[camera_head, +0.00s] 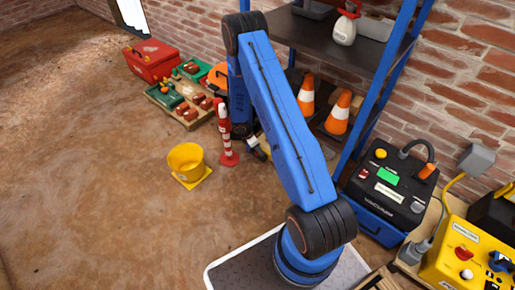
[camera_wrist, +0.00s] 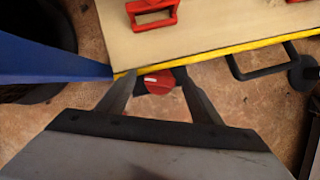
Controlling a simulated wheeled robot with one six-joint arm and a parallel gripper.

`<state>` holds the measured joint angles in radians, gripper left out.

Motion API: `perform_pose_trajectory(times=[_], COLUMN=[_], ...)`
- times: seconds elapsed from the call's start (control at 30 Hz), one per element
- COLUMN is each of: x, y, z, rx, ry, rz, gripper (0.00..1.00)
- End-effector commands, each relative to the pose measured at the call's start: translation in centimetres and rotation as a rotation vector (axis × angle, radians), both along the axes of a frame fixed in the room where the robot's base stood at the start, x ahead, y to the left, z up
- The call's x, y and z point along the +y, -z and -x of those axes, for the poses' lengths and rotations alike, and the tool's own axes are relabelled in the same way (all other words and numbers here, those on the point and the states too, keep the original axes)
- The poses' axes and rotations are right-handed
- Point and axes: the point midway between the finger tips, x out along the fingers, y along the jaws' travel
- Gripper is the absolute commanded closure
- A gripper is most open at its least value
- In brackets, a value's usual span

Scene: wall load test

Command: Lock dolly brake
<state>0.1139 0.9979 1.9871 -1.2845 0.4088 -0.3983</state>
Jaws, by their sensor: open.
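In the wrist view my gripper (camera_wrist: 155,76) is open. Its two fingers stand on either side of a red knob (camera_wrist: 159,82) on a dark mount, at the edge of a pale board with a yellow edge (camera_wrist: 228,54), which looks like the dolly. The knob lies between the fingertips; I cannot tell whether either finger touches it. A red handle (camera_wrist: 152,12) stands on the board. In the head view my blue arm hides the gripper and most of this spot.
A black bar handle (camera_wrist: 262,70) sticks out right of the knob. In the head view a red-and-white post (camera_head: 227,140), a yellow bucket (camera_head: 187,160) and orange cones (camera_head: 340,113) stand nearby. A blue-framed shelf (camera_head: 376,85) is at right. The floor at left is clear.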

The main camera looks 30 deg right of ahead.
Motion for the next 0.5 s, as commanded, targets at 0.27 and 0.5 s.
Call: perform_pose_trajectory(times=[0.27, 0.5], x=[-0.03, -0.02], y=[0.02, 0.0], z=[0.01, 0.0], rx=[0.0, 0.0], ry=[0.0, 0.0], rz=[0.0, 0.0], gripper=[0.5, 0.82])
